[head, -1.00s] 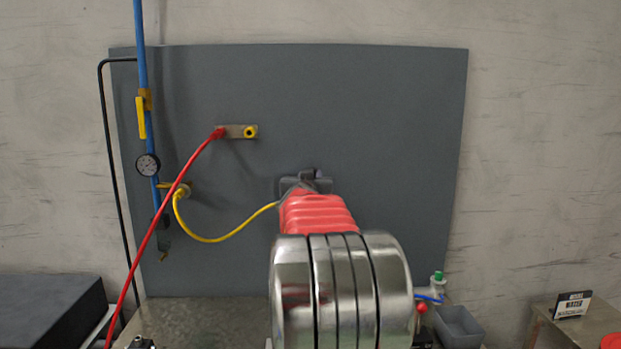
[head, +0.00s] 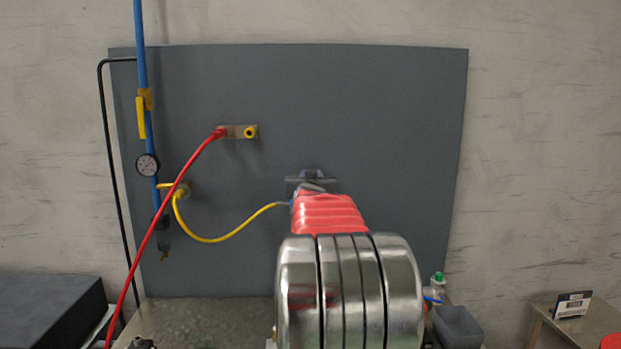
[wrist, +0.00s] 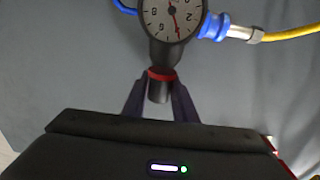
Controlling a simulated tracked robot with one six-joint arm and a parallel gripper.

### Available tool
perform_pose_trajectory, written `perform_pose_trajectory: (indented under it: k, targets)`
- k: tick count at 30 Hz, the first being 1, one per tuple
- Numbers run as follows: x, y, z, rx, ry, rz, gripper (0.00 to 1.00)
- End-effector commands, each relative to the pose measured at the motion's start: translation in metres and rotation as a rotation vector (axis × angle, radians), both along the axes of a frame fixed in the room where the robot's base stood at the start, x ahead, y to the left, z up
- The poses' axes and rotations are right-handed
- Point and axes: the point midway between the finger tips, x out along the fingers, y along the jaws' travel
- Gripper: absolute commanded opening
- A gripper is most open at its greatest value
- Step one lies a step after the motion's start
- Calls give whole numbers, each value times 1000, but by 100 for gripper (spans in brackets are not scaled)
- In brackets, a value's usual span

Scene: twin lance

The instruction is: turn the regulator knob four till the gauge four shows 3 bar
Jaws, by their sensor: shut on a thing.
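Gauge four (wrist: 172,15) is a round pale dial at the top of the wrist view, partly cut off. Its red needle points down and slightly right, between the 2 and the 6; I cannot read the exact value. Below it, the dark regulator stem has a red ring and ends in the black regulator knob (wrist: 158,92). My gripper (wrist: 158,103) is shut on this knob, one dark finger on each side. In the head view my red and metal arm hides the gauge, the knob and most of the gripper.
A blue fitting (wrist: 214,26) with a yellow hose (wrist: 288,33) sits right of the gauge. In the head view, another gauge (head: 147,164) hangs on a blue pipe (head: 142,70) at left. A red hose (head: 160,220) crosses the grey panel (head: 380,110), whose upper right is clear.

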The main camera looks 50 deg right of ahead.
Motion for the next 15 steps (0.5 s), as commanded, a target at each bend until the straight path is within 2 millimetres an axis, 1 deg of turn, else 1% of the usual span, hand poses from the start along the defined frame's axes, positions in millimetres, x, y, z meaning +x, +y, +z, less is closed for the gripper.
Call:
perform_pose_trajectory:
  k: [1, 9, 15]
  targets:
    - [1, 2, 2, -2, -1, 3, 27]
    - [1, 1, 0, 1, 1, 2, 45]
    - [0, 1, -1, 2, 1, 1, 45]
